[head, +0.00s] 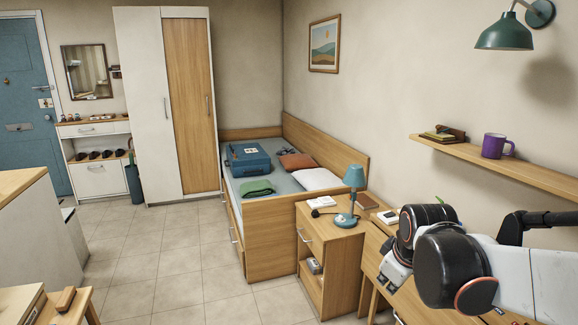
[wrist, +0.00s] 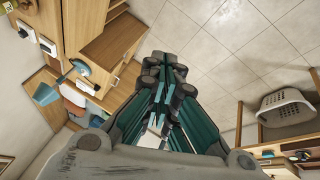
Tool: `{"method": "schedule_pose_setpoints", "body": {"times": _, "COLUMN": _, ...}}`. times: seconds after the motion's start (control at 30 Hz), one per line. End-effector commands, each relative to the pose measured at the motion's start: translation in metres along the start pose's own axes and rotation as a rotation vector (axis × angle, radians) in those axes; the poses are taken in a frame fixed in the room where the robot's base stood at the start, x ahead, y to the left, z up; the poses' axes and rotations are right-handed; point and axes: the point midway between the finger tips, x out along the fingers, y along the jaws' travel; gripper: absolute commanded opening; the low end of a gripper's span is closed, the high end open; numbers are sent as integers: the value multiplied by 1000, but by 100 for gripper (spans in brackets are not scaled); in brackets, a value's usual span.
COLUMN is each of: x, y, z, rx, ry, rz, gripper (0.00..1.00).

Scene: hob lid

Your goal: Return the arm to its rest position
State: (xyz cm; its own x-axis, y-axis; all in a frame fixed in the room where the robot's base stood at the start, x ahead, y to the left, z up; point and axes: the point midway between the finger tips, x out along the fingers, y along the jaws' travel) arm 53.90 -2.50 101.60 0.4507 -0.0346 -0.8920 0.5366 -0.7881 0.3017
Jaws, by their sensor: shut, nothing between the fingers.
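My gripper (wrist: 164,74) shows in the wrist view with its teal and grey fingers together and nothing between them. Tiled floor lies beyond the fingertips. In the head view my arm, white with black joints, is folded at the lower right, in front of the wooden desk area. The gripper's fingers cannot be made out clearly there.
A bedside cabinet (head: 312,264) with a teal lamp (head: 354,190) stands left of my arm. A wall shelf (head: 510,168) holds a purple mug (head: 496,146). A laundry basket (wrist: 286,107) shows in the wrist view. The tiled floor (head: 175,245) is clear.

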Motion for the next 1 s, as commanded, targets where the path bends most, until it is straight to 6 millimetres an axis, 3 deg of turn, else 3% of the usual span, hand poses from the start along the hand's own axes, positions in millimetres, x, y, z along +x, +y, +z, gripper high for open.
{"method": "schedule_pose_setpoints", "body": {"times": 0.1, "x": -28, "y": -18, "z": 16, "rx": 108, "ry": 24, "rz": 10, "gripper": 0}}
{"method": "schedule_pose_setpoints", "body": {"times": 0.4, "x": -76, "y": -64, "z": 58, "rx": 387, "ry": 89, "rz": 23, "gripper": 0}}
{"method": "schedule_pose_setpoints", "body": {"times": 0.7, "x": -94, "y": -100, "z": 94, "rx": 613, "ry": 146, "rz": 20, "gripper": 0}}
{"method": "schedule_pose_setpoints", "body": {"times": 1.0, "x": -96, "y": -107, "z": 101, "rx": 663, "ry": 158, "rz": 17, "gripper": 0}}
